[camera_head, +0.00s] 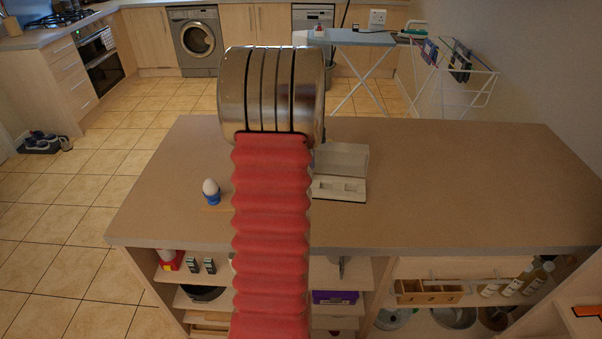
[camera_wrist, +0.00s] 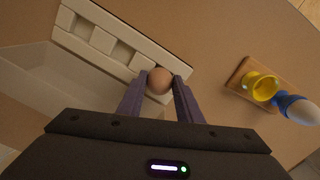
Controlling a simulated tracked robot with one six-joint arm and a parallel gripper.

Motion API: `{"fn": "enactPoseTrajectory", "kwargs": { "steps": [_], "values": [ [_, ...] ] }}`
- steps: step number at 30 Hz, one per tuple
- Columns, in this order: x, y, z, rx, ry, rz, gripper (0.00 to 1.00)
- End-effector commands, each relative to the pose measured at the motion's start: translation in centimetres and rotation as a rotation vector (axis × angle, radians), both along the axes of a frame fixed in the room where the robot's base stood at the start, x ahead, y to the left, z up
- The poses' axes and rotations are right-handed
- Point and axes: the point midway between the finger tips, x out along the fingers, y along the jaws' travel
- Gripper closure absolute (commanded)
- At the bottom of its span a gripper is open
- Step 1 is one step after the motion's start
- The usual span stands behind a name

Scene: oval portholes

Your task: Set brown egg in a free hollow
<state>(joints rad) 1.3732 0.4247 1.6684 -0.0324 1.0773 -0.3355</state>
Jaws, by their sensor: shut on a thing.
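In the wrist view, the brown egg (camera_wrist: 159,80) is between the two purple fingers of my gripper (camera_wrist: 160,84), which is shut on it. The egg is over the near end of a pale carton (camera_wrist: 104,68) with square hollows. The hollows that show in the wrist view look empty; the part under the egg and fingers is hidden. I cannot tell whether the egg touches the carton. In the head view, the open carton (camera_head: 338,182) stands on the counter, partly behind my arm. My gripper and the brown egg are hidden there.
A white egg (camera_head: 210,188) sits in a blue cup (camera_head: 212,199) on a small wooden board, left of my arm. The wrist view also shows an empty yellow cup (camera_wrist: 264,88) on the board (camera_wrist: 236,75). The counter (camera_head: 460,190) is clear to the right.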

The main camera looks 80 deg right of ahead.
Motion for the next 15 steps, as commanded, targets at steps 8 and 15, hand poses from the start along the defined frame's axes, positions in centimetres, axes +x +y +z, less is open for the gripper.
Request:
{"fn": "enactPoseTrajectory", "kwargs": {
  "steps": [8, 15],
  "values": [
    [0.00, 0.00, -0.31, 0.000, 0.000, 0.000, 0.76],
    [0.00, 0.00, -0.42, 0.000, 0.000, 0.000, 0.60]
  ]
}}
